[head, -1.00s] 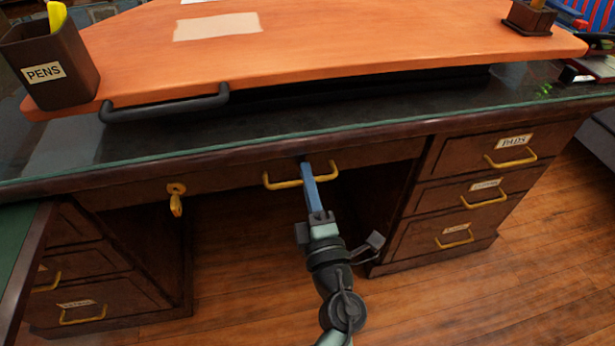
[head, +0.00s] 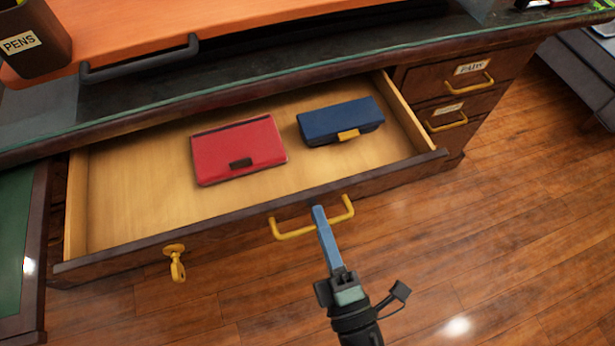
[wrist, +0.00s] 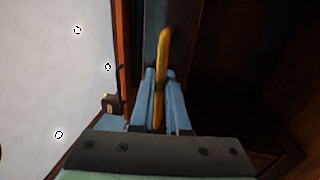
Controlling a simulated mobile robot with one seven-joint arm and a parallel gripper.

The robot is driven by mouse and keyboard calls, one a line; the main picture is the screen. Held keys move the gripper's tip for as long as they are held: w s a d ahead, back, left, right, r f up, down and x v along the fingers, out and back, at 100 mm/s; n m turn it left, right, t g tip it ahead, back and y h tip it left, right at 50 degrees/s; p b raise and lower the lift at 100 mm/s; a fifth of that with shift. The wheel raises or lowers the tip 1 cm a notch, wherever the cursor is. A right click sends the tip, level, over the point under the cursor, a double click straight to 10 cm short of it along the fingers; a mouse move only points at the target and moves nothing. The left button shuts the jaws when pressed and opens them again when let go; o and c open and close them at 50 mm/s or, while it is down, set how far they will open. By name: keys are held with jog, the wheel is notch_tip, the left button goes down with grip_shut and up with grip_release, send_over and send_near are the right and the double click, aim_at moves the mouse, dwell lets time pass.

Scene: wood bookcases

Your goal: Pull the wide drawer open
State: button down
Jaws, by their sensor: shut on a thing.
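The wide drawer (head: 140,200) under the desktop stands far out, its pale wooden inside showing. A red case (head: 238,150) lies in its middle, and a dark blue case (head: 340,121) with a yellow clasp lies to the right of it. The drawer's yellow handle (head: 342,216) is on the dark front panel. My gripper (head: 320,215) is shut on the handle near its middle. In the wrist view, the blue fingers of my gripper (wrist: 160,88) stand on both sides of the yellow handle bar (wrist: 161,70).
A yellow key (head: 176,266) sits in the lock at the left of the drawer front. Labelled side drawers (head: 455,90) are shut at the right. An orange board (head: 200,25) and a pen holder (head: 35,45) are above. Wooden floor (head: 520,220) is clear at right.

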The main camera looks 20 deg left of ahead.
jog(key=shift+r+v, duration=0.2)
jog(key=shift+v, duration=0.75)
jog(key=shift+r+v, duration=0.15)
jog(key=shift+v, duration=0.8)
jog(key=shift+r+v, duration=0.2)
jog(key=shift+v, duration=0.75)
jog(key=shift+d, duration=0.15)
jog(key=c, duration=1.2)
grip_release()
jog(key=v, duration=1.3)
jog(key=shift+p, duration=0.3)
